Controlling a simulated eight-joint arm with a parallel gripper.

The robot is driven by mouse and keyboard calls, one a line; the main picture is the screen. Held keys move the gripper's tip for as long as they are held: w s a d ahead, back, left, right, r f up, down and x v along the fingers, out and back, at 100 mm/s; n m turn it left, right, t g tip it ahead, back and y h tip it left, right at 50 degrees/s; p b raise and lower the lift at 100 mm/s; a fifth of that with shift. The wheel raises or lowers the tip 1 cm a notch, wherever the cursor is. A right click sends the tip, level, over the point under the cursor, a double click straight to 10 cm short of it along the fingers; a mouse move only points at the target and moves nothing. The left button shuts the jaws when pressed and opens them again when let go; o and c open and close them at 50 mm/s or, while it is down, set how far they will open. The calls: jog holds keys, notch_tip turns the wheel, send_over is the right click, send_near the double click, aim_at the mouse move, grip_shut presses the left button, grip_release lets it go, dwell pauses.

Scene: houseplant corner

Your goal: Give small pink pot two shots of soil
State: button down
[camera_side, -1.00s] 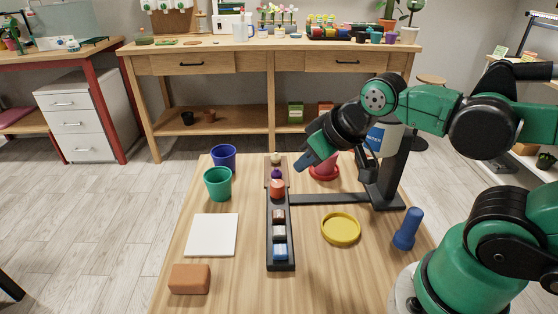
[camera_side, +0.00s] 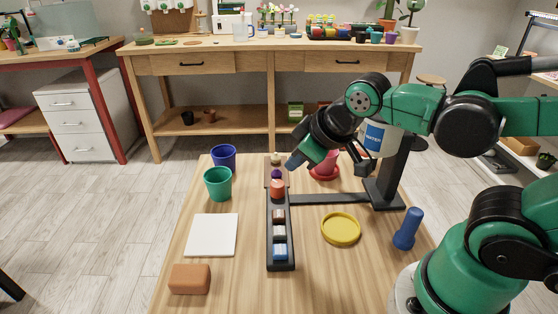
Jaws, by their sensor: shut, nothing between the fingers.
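The pink pot (camera_side: 322,169) stands at the back right of the table on a red saucer (camera_side: 325,177). My arm hides part of the pot. My gripper (camera_side: 293,163) is shut and empty, above the back of the table. In the picture it lies just left of the pot and right of a small cream-topped item (camera_side: 276,158). Its height above the table is hard to judge. A white container marked WATER (camera_side: 374,137) hangs on a black stand behind my arm. I cannot make out a soil label anywhere.
A narrow black rack (camera_side: 269,240) with several small coloured items runs down the middle. Blue (camera_side: 223,154) and green (camera_side: 217,184) pots, a white square (camera_side: 211,236) and a brown block (camera_side: 190,279) lie left. A yellow saucer (camera_side: 341,229) and blue cylinder (camera_side: 407,229) are right.

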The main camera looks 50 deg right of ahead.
aim_at(281, 214)
jog(key=w+n, duration=0.1)
jog(key=n, duration=0.1)
jog(key=w+a+n, duration=0.1)
jog(key=n, duration=0.2)
jog(key=shift+a+f, duration=0.15)
jog(key=shift+f, duration=0.1)
jog(key=shift+f, duration=4.3)
jog(key=shift+r, duration=2.5)
jog(key=s+r+m, duration=0.1)
jog(key=m, duration=0.1)
jog(key=s+d+r+m, duration=0.1)
jog(key=m, duration=0.2)
jog(key=s+d+r+m, duration=0.1)
jog(key=r+m, duration=0.1)
jog(key=m, duration=0.1)
jog(key=shift+s, duration=0.2)
